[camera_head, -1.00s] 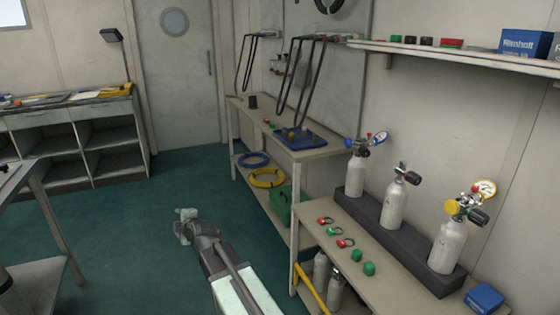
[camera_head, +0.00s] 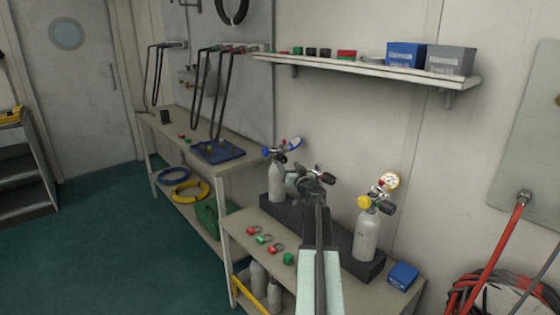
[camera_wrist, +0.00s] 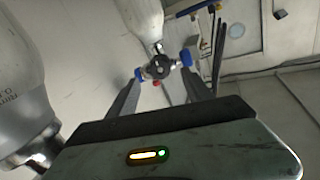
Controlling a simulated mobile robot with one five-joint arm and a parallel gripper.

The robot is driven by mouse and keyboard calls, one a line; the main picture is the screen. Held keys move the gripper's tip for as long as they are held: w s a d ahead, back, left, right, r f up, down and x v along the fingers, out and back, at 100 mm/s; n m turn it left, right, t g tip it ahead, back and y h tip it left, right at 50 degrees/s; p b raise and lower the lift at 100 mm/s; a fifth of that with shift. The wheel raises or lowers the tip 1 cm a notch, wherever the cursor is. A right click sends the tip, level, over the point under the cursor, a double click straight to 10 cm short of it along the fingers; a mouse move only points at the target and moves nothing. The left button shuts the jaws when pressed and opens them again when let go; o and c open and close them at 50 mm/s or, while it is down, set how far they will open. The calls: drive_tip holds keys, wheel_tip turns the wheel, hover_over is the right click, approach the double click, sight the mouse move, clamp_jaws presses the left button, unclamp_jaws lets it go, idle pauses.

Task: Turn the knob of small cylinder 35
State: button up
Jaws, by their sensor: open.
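Three small white cylinders stand in a dark rack (camera_head: 342,243) on the bench in the head view. The left cylinder (camera_head: 276,184) has a blue valve and gauge. The right cylinder (camera_head: 367,236) has a yellow valve and black knob. The middle one is mostly hidden behind my arm; a black knob (camera_head: 328,179) shows there. I cannot read which is 35. My gripper (camera_head: 295,181) is raised in front of the middle cylinder's top. In the wrist view my gripper (camera_wrist: 163,83) is open and empty, and a valve with blue parts (camera_wrist: 159,67) shows beyond its fingers.
A wall shelf (camera_head: 365,70) with boxes hangs above the cylinders. A blue box (camera_head: 403,276) lies at the bench's right end. Red and green fittings (camera_head: 264,239) lie along the bench front. In the wrist view a large cylinder (camera_wrist: 22,90) is close at left.

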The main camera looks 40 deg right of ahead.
sight(283, 161)
drive_tip(key=x, duration=0.7)
drive_tip(key=shift+w, duration=0.15)
